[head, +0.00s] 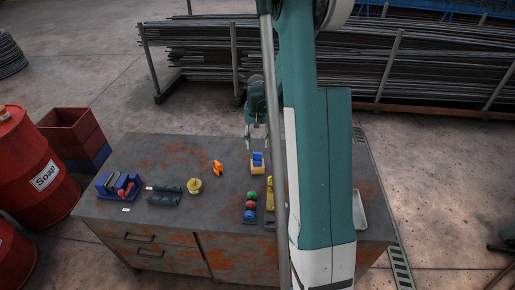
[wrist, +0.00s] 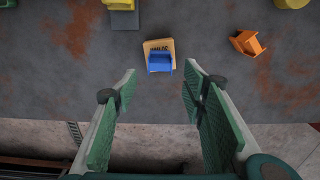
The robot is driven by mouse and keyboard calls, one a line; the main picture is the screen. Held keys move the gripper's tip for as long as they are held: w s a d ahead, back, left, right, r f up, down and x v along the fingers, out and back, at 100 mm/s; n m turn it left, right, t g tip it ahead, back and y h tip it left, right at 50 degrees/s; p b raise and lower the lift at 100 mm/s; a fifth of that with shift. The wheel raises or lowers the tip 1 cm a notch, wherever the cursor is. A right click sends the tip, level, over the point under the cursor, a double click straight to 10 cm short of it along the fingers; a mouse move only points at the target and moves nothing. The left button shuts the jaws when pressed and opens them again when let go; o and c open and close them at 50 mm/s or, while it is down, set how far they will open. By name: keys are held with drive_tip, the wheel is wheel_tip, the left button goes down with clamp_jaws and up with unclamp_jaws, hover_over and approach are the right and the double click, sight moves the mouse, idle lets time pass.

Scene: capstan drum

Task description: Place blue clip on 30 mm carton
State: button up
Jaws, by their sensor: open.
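The blue clip (head: 257,157) sits at the tan-orange carton (head: 257,169), over its far part in the head view. In the wrist view, the blue clip (wrist: 159,63) overlaps the carton's (wrist: 158,45) lower edge and appears to rest on its top. Dark print shows on the carton beside the clip, too small to read surely. My gripper (head: 256,146) is open and empty, just behind and above the clip. In the wrist view, my gripper's fingers (wrist: 160,80) stand wide apart on either side of the clip, not touching it.
An orange clip (head: 217,168) lies left of the carton, apart from it. A yellow round piece (head: 194,186), a dark block (head: 165,195) and a blue holder (head: 120,185) stand further left. A holder with coloured balls (head: 251,206) is in front. The rusty tabletop (head: 160,150) is clear at back left.

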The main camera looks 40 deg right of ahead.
sight(257, 153)
drive_tip(key=shift+r, duration=1.4)
drive_tip(key=s+a+r+n+t, duration=0.2)
drive_tip(key=s+a+r, duration=0.2)
drive_tip(key=a+r, duration=0.65)
drive_tip(key=s+a+r+n+t, duration=0.1)
drive_tip(key=s+a+r+n, duration=0.15)
drive_tip(key=a+r, duration=0.8)
drive_tip(key=s+a+r+n+t, duration=0.2)
drive_tip(key=s+a+n+t, duration=0.2)
drive_tip(key=s+a, duration=1.4)
drive_tip(key=shift+s+a, duration=0.3)
drive_tip(key=shift+s, duration=0.2)
